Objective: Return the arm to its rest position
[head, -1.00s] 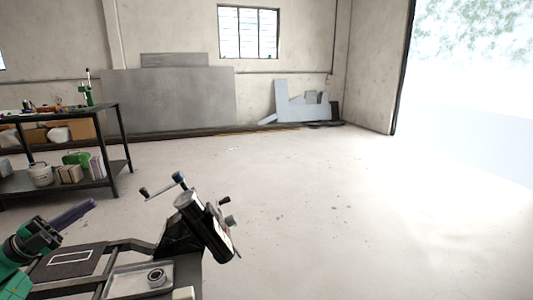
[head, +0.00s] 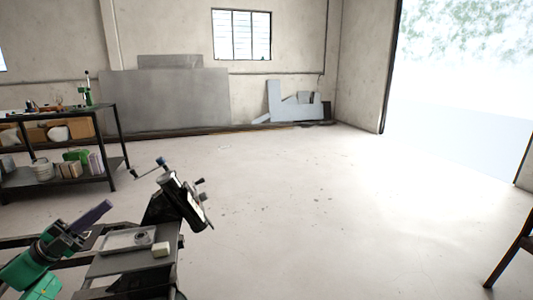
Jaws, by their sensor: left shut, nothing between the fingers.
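My left arm, green with a dark wrist, comes in from the lower left of the head view. Its gripper (head: 101,211) has purple fingers that are shut with nothing between them. It points up and right, in front of the left part of a dark work stand (head: 120,265). On the stand, a light metal tray (head: 115,240) holds a small dark ring-shaped part (head: 142,238). A black clamp-like device with crank handles (head: 178,200) stands tilted behind the tray. The gripper appears apart from these parts. My right gripper is not in view.
A small pale block (head: 161,249) lies on the stand at the tray's right. A dark shelf bench (head: 115,150) with tools and buckets stands at the left. A dark-framed piece of furniture (head: 510,260) shows at the right edge. The floor (head: 330,220) between is clear.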

